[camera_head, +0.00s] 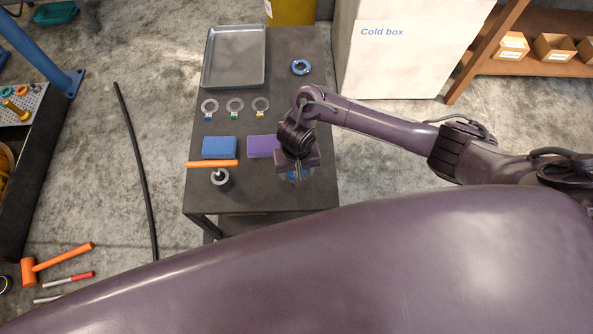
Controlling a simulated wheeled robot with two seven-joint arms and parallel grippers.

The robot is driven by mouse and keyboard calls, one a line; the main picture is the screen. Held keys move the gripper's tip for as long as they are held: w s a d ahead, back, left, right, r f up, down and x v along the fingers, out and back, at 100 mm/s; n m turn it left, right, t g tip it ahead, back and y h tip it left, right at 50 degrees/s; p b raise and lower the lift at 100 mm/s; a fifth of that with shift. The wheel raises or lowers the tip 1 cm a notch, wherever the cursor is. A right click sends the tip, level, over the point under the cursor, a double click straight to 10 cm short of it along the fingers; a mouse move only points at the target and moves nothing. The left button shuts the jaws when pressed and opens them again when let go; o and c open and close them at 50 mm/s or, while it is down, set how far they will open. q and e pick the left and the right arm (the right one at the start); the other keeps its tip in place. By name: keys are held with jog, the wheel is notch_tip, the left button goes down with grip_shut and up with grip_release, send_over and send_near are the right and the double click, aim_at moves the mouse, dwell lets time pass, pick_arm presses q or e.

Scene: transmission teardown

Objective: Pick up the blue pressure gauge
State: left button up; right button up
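A small blue object (291,176), which looks like the blue pressure gauge, is near the front right edge of the dark table (250,198). It is mostly hidden beneath my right gripper (298,174). My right gripper points down over it from above, with its wrist bent down from the arm at the right. The fingertips are too small and covered to tell whether they are open or closed on the blue object. My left gripper is not in view.
A purple block (262,146) lies just left of my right gripper. Further left are a blue block (219,147), an orange-handled tool (212,164), and a round grey part (221,181).

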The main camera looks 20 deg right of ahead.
jog(key=c, duration=0.8)
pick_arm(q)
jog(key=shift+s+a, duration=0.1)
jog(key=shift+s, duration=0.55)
pick_arm(e)
jog(key=shift+c, duration=0.2)
jog(key=shift+r, duration=0.15)
pick_arm(q)
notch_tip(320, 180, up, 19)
jog(key=p, duration=1.9)
pick_arm(e)
notch_tip(320, 180, up, 24)
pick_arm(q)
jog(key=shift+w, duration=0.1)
